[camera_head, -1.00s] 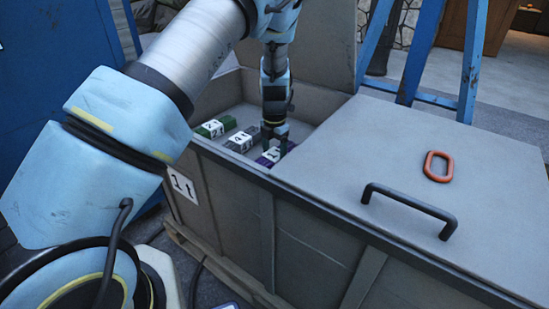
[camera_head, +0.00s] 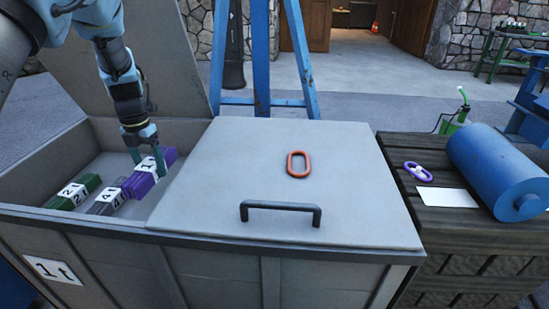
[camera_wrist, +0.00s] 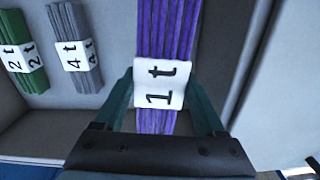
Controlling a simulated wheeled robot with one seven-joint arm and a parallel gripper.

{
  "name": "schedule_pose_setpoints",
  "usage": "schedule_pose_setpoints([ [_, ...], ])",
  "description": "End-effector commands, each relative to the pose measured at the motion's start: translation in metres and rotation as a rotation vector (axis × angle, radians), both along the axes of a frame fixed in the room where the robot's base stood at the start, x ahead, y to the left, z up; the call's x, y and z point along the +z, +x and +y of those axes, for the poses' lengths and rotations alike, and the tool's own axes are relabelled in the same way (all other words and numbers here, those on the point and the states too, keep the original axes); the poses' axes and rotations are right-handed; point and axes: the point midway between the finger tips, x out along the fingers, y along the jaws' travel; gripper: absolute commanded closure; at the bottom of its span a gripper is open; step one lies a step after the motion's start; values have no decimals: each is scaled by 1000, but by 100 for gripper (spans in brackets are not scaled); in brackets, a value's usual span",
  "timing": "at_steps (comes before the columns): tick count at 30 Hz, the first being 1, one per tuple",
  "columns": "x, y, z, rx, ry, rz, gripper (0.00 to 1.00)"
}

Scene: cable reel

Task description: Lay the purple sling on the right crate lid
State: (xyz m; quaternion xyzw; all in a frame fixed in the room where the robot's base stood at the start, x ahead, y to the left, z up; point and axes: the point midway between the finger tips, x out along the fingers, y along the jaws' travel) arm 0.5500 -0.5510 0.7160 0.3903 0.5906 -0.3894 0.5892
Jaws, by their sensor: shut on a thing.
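The purple sling (camera_head: 152,176) is a folded bundle with a white "1 t" label, in the open left part of the crate. My gripper (camera_head: 145,158) is shut on it from above. In the wrist view the sling (camera_wrist: 165,35) lies between the two green fingers (camera_wrist: 162,100), which stand on both sides of the label. I cannot tell whether it is clear of the crate floor. The right crate lid (camera_head: 220,180) is closed and flat, with a black handle (camera_head: 281,206) and an orange-red oval link (camera_head: 298,164) on it.
A green sling (camera_head: 75,191) and a grey sling (camera_head: 107,203) lie left of the purple one. The raised left lid (camera_head: 165,80) stands behind. Right of the crate, a dark slatted stand (camera_head: 400,160) carries a blue cylinder (camera_head: 497,168) and a purple link (camera_head: 418,172). Most of the right lid is bare.

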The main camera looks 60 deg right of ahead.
Motion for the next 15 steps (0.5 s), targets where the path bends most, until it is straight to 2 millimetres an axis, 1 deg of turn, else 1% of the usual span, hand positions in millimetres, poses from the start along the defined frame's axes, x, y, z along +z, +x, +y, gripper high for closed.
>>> schedule_pose_setpoints([
  [1,23,-10,-12,-7,-2,-2,100],
  [5,59,-35,-36,-9,-1,-1,100],
  [6,69,-44,-44,-9,-1,-1,100],
  [8,86,-60,-58,-5,-1,-1,100],
  [12,115,-107,-95,33,0,-2,100],
  [15,133,-137,-115,61,-1,-2,100],
])
